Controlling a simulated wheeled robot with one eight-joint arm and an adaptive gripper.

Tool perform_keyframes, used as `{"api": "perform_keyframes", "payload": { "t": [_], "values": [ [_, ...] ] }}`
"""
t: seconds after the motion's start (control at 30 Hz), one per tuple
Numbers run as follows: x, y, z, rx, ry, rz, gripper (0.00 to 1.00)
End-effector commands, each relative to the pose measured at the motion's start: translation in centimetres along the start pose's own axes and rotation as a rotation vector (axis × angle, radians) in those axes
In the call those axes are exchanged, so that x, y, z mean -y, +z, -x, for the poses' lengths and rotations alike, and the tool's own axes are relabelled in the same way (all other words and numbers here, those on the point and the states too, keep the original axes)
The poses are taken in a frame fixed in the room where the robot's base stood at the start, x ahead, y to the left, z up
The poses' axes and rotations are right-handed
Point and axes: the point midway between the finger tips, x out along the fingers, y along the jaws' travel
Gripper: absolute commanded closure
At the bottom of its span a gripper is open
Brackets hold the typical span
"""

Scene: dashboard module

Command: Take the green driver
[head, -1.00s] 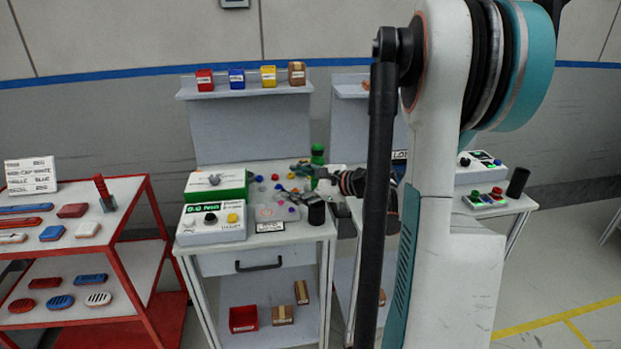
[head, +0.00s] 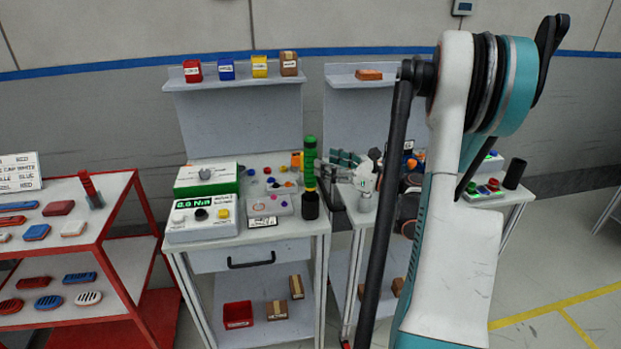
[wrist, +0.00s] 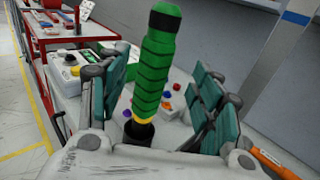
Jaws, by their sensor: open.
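The green driver (head: 310,160) stands upright in a black holder (head: 310,207) at the right front of the workbench. Its dark-banded handle (wrist: 158,75) rises large in the middle of the wrist view, with a yellow ring low down. My gripper (head: 340,160) is just right of the driver in the head view, its teal fingers pointing left. In the wrist view my gripper (wrist: 150,108) is open, with teal fingers on both sides of the handle. I see no finger pressed on it. The palm edge hides part of the holder.
A torque display box (head: 201,220) and a green-sided box (head: 206,180) stand left on the bench. Small coloured parts lie between them and the driver. A red rack (head: 100,235) stands left, and a second bench (head: 368,215) is close on the right.

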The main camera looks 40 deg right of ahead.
Motion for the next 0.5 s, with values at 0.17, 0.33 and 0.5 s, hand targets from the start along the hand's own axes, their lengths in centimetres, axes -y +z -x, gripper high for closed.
{"api": "perform_keyframes", "payload": {
  "t": [0.17,0.33,0.5],
  "values": [
    [0.0,0.0,-1.4,0.000,0.000,0.001,0.41],
    [-0.2,-0.2,-2.4,0.000,0.000,0.001,0.41],
    [-0.6,-0.7,-4.7,-0.001,0.002,0.001,0.41]
  ]
}}
